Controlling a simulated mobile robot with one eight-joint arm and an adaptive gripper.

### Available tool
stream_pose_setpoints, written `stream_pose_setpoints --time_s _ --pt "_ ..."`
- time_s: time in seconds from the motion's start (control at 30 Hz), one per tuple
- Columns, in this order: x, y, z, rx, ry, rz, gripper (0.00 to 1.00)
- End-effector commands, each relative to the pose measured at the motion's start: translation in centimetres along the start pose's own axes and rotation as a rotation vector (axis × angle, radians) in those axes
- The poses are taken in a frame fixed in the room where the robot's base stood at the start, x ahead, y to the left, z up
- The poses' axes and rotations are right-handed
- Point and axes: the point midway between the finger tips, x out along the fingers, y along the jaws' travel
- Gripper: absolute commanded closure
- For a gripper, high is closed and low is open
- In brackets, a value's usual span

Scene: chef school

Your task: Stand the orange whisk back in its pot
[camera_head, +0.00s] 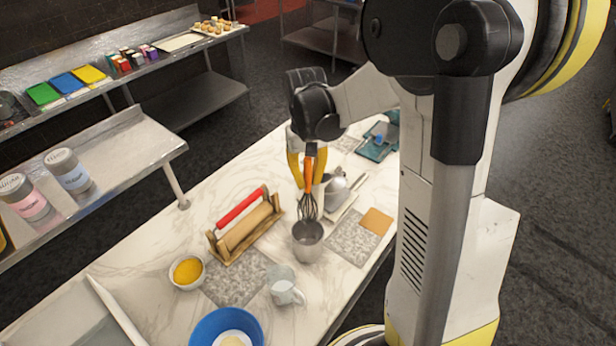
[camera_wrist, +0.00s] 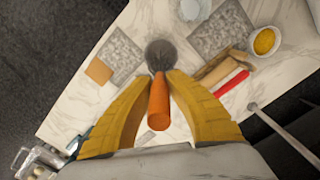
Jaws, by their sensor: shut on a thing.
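The orange whisk (camera_head: 308,187) hangs roughly upright with its wire head down, over the metal pot (camera_head: 307,243). The lower wires are at the pot's mouth; I cannot tell how deep they reach inside. My gripper (camera_head: 306,168) has yellow fingers and is shut on the orange handle from above. In the wrist view, the orange handle (camera_wrist: 158,104) sits between the fingertips of my gripper (camera_wrist: 158,78), with the round grey pot (camera_wrist: 161,54) straight beyond it.
A glass jug (camera_head: 285,289), a yellow-filled bowl (camera_head: 187,271) and a blue bowl (camera_head: 226,328) are nearer. A speckled board (camera_head: 350,241) lies right.

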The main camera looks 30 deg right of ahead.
Motion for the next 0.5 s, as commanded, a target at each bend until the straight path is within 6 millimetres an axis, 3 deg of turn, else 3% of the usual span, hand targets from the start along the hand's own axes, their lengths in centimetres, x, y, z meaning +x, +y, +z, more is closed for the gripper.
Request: stream_pose_setpoints --time_s 0.5 --pt "5.0 0.0 -0.3 0.000 0.000 0.000 1.00"
